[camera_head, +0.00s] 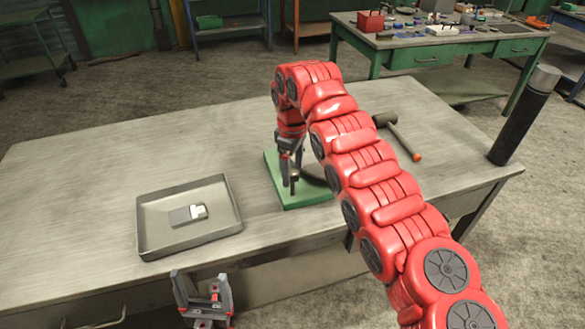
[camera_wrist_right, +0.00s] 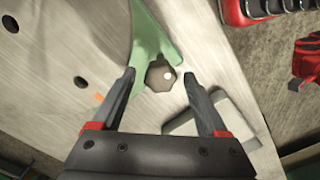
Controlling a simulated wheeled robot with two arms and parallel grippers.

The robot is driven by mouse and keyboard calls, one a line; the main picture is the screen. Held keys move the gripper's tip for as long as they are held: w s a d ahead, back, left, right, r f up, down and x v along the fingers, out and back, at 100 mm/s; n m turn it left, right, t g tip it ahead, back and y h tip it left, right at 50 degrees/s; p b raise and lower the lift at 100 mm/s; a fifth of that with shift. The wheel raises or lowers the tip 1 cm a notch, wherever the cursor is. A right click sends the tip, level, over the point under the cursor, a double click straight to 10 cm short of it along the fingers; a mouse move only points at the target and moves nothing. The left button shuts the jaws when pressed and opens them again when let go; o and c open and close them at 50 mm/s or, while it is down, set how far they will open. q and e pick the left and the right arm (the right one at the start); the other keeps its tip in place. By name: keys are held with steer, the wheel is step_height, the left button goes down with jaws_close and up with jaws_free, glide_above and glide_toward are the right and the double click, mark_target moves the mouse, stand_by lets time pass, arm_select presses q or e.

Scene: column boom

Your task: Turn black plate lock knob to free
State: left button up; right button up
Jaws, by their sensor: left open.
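A green base (camera_head: 300,195) stands on the workbench in the head view, with part of a dark round plate (camera_head: 316,176) behind my right arm. My right gripper (camera_head: 290,176) points down over this base. In the right wrist view a dark, faceted knob (camera_wrist_right: 158,76) with a pale spot sits by a green piece (camera_wrist_right: 150,40). My right gripper (camera_wrist_right: 160,74) is open there, with one fingertip on each side of the knob and gaps visible. I cannot tell how the knob is turned. My left gripper (camera_head: 201,292) is open and empty before the bench's front edge.
A grey tray (camera_head: 150,243) with a small grey and white item (camera_head: 190,213) lies left of the base. A hammer (camera_head: 400,136) lies behind my right arm. A dark post (camera_head: 522,118) stands at the bench's right end. The bench's left part is clear.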

steer(key=shift+r, duration=0.55)
step_height(320, 180, up, 5)
steer(key=shift+a+p, duration=0.15)
steer(key=shift+p, duration=0.15)
step_height(320, 180, up, 11)
steer(key=p, duration=1)
steer(key=shift+r+p, duration=0.15)
steer(key=shift+p, duration=0.15)
steer(key=shift+s, duration=0.1)
